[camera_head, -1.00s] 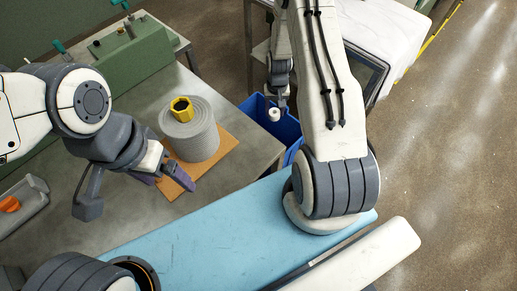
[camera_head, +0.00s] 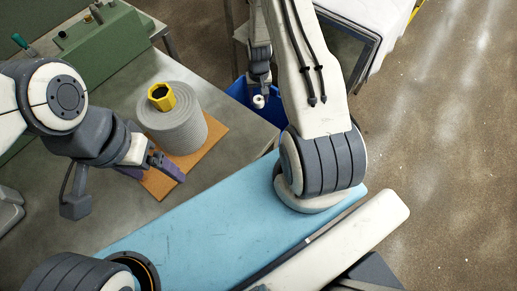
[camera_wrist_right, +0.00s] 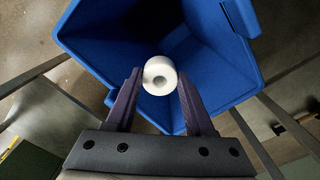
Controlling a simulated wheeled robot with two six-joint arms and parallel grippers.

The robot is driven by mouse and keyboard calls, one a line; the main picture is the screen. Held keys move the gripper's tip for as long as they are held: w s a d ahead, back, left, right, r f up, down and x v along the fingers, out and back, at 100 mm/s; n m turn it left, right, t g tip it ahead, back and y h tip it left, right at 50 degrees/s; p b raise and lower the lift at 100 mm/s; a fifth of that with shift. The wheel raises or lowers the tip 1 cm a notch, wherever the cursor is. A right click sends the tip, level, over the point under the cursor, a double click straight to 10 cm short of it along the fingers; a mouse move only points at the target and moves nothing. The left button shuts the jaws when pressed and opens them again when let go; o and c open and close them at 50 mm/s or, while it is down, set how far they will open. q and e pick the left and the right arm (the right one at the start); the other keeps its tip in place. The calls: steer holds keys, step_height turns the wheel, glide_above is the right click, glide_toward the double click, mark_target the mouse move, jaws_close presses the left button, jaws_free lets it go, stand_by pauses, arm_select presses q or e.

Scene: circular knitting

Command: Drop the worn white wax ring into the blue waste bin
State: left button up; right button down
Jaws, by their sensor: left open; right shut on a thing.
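The worn white wax ring (camera_wrist_right: 161,75) is a small white cylinder with a hole in its end. My right gripper (camera_wrist_right: 160,82) is shut on it and holds it over the open mouth of the blue waste bin (camera_wrist_right: 105,45). In the head view the ring (camera_head: 259,101) hangs below the right gripper, in front of the bin (camera_head: 238,91). The bin stands beyond the table's right edge, partly hidden by my right arm. My left gripper (camera_head: 151,169) is open and empty beside the grey yarn cone, over the table.
The grey yarn cone (camera_head: 172,125), with a yellow ring (camera_head: 161,97) on top, stands on an orange-brown board (camera_head: 215,132) on the metal table (camera_head: 110,215). A green machine (camera_head: 100,45) is at the back left. A white-topped unit (camera_head: 380,15) stands behind the bin.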

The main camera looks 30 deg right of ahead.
steer(key=shift+c, duration=0.9)
jaws_free()
steer(key=shift+r, duration=0.1)
step_height(320, 180, up, 10)
steer(key=shift+r, duration=0.15)
steer(key=shift+r, duration=0.1)
